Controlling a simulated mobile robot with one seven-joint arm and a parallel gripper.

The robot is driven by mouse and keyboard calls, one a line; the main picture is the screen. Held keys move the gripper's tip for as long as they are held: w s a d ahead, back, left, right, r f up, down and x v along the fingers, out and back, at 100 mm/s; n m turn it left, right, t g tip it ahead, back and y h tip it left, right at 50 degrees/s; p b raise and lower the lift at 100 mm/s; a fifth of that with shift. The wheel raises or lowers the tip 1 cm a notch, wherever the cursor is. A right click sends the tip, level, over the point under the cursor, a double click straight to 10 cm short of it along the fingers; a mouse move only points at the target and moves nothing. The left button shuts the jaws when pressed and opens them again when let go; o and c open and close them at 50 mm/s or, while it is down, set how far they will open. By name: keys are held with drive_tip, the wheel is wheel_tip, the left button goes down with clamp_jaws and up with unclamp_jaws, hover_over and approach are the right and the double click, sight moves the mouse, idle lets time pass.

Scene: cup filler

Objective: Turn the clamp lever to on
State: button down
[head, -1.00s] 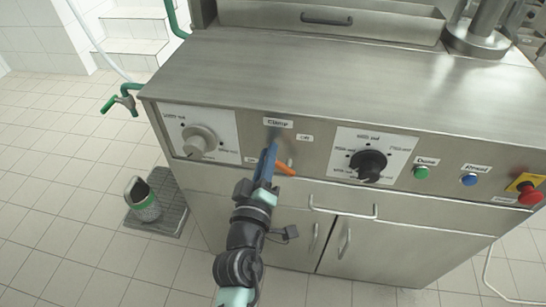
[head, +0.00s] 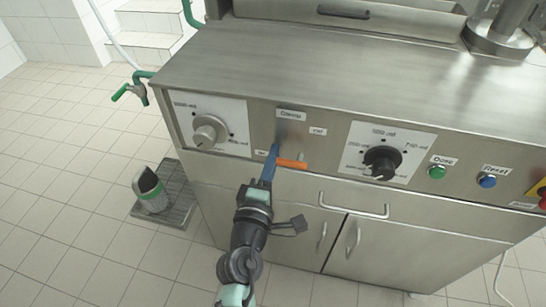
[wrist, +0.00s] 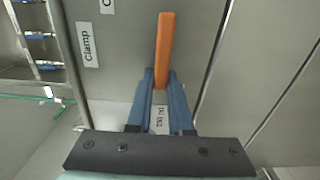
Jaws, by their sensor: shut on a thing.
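The orange clamp lever (head: 292,163) is on the machine's front panel under the "Clamp" label (head: 291,114). In the head view it sticks out to the right, nearly level. My gripper (head: 274,152) has blue fingers and is at the lever's left part. In the wrist view the orange lever (wrist: 165,45) runs up from between the fingertips of my gripper (wrist: 161,76), which is shut on it. A small label (head: 318,131) is up and right of the lever and another (head: 262,153) is left of the fingers; their words are hard to read.
A grey knob (head: 209,132) is left of the lever and a black knob (head: 382,162) is right of it. Green (head: 437,172) and blue (head: 487,181) buttons are further right. A door handle (head: 353,208) sticks out below. A bin (head: 150,190) stands on the floor at left.

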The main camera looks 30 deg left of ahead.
drive_tip(key=shift+f, duration=0.15)
drive_tip(key=c, duration=0.8)
unclamp_jaws()
drive_tip(key=shift+s, duration=0.1)
drive_tip(key=shift+b+v, duration=0.95)
drive_tip(key=shift+v, duration=5.45)
